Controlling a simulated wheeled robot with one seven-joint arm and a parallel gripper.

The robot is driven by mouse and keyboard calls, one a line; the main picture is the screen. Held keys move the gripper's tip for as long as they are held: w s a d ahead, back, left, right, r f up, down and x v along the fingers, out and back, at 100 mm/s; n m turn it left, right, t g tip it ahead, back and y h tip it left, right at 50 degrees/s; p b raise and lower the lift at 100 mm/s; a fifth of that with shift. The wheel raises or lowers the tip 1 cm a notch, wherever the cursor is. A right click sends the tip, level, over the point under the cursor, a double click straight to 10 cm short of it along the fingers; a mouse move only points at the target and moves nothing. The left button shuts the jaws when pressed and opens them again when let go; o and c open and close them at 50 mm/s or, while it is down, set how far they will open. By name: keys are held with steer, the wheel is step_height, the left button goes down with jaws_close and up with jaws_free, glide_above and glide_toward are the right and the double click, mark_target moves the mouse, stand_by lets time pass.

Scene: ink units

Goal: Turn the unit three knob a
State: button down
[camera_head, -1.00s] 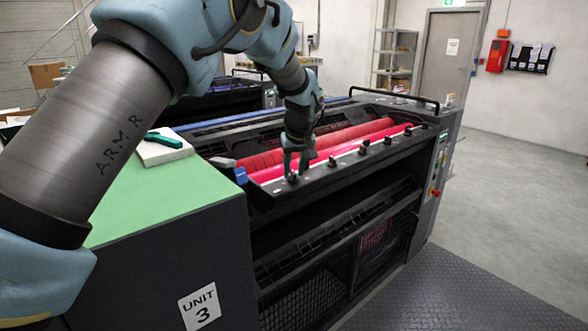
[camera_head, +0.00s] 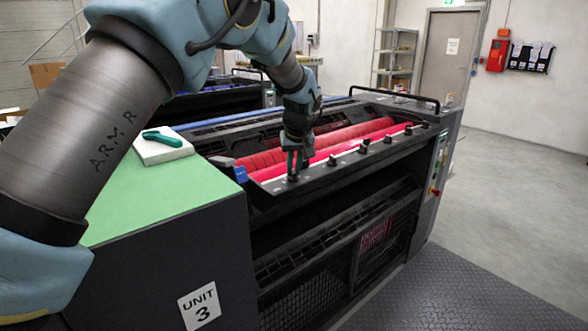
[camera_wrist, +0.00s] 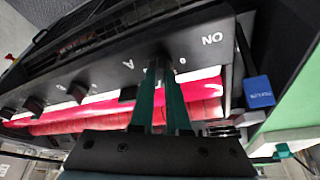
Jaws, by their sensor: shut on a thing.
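The unit three machine shows its sign (camera_head: 200,304) on the near dark cabinet. A row of dark knobs runs along its black panel. The knob (camera_head: 293,178) at the left end of the row is under my gripper (camera_head: 294,173). In the wrist view my gripper (camera_wrist: 159,70) has its two green fingers close together, shut on this knob, next to a white letter A. The knob is mostly hidden between the fingertips, so its pointing direction cannot be told.
Several more knobs (camera_head: 361,146) continue along the panel to the right. Red rollers (camera_head: 345,136) lie just behind it. A blue tag (camera_wrist: 258,92) sits near the panel's end. A white pad (camera_head: 161,148) with a green-handled tool rests on the green top (camera_head: 150,200).

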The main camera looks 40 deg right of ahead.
steer(key=m+g+h+b, duration=0.1)
steer(key=m, duration=0.3)
steer(key=shift+w+a, duration=0.15)
steer(key=m+g, duration=0.1)
steer(key=m, duration=0.1)
steer(key=m+h, duration=0.1)
steer(key=m, duration=0.2)
steer(key=shift+g, duration=0.4)
steer(key=shift+m, duration=0.3)
steer(key=c, duration=0.9)
jaws_free()
steer(key=shift+r, duration=0.1)
steer(key=w+b+v, duration=0.1)
steer(key=b+v, duration=0.2)
steer(key=v, duration=0.7)
steer(key=shift+s+a+r, duration=0.25)
steer(key=shift+s, duration=0.15)
